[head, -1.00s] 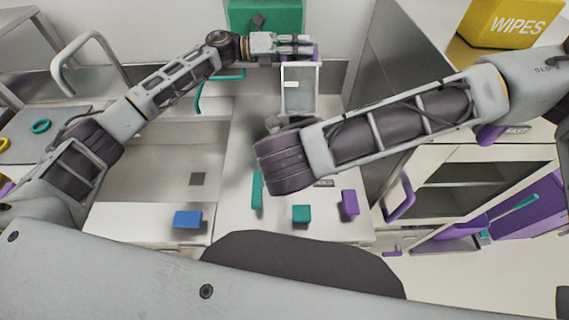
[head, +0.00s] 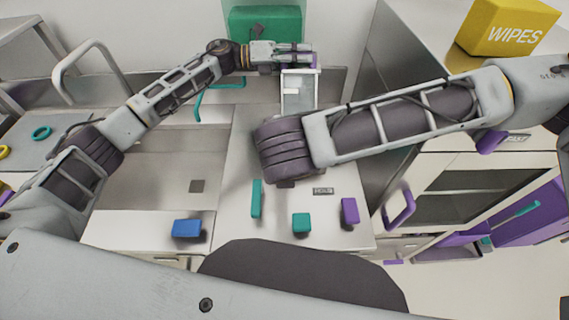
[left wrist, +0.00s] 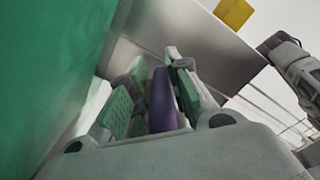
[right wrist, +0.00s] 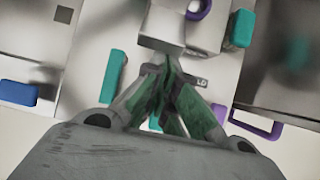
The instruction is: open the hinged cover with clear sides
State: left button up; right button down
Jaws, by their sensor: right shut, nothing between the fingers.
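The cover (head: 299,96) is a pale-framed box with clear panels at the back of the worktop in the head view, below a green box. It looks closed, though I cannot fully tell. A purple handle (head: 315,61) is at its upper right. My left gripper (head: 300,54) reaches it from the left. In the left wrist view the purple handle (left wrist: 162,102) stands between the left fingers, with a pad close against each side. My right gripper (right wrist: 166,72) is shut and empty above the worktop. In the head view its fingers are hidden behind my right wrist.
A green box (head: 265,25) stands behind the cover. Teal (head: 302,223), purple (head: 349,211) and blue (head: 187,228) blocks stick out along the front. A yellow WIPES box (head: 505,28) is at upper right. A sink-like basin (head: 150,165) lies left.

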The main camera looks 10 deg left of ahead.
pick_arm(q)
jog(key=shift+o, duration=1.2)
jog(key=shift+s+d+r+g, duration=0.1)
jog(key=shift+s+d+g, duration=0.2)
jog(key=shift+s, duration=0.1)
jog(key=shift+s+r, duration=0.1)
jog(key=shift+s, duration=0.05)
jog(key=shift+w+a, duration=0.1)
jog(key=shift+w, duration=0.1)
jog(key=shift+a, duration=0.5)
jog(key=a, duration=0.3)
jog(key=s+a, duration=0.1)
jog(key=a, duration=0.3)
jog(key=s+a, duration=0.1)
jog(key=a, duration=0.2)
jog(key=shift+s+a, duration=0.15)
jog(key=shift+a, duration=0.25)
